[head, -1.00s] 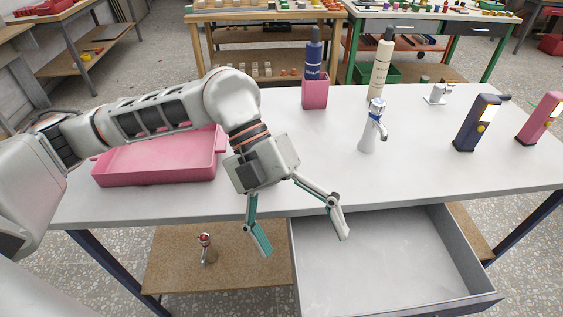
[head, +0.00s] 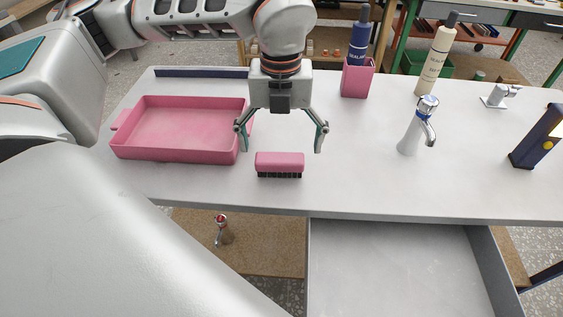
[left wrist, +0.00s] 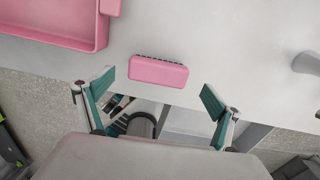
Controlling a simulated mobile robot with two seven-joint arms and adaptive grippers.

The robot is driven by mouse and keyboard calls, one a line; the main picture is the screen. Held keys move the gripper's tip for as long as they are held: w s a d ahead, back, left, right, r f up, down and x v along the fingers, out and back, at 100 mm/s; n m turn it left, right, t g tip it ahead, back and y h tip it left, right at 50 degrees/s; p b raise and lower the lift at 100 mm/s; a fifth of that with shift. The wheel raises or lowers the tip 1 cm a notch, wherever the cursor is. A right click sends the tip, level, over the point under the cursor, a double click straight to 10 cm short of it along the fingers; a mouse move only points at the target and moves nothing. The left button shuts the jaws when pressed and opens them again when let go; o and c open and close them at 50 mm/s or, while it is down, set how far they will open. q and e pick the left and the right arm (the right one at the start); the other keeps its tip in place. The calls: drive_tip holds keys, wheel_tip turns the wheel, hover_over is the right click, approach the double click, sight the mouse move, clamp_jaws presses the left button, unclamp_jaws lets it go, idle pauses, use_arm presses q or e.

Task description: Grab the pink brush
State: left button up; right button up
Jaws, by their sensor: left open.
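My right gripper is not in view.
A pink tray (head: 185,152) stands left of the brush. A silver tap (head: 412,135), a pink holder (head: 357,80) with a dark bottle, and a cream bottle (head: 434,65) stand to the right. An open grey drawer (head: 400,265) juts out below the table's front edge.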

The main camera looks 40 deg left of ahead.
sight(280, 157)
use_arm(q)
wheel_tip(280, 157, down, 4)
drive_tip(key=shift+s+a+f, duration=0.1)
drive_tip(key=shift+s, duration=0.05)
drive_tip(key=shift+c, duration=0.2)
drive_tip(key=c, duration=1.2)
drive_tip(key=shift+o, duration=0.2)
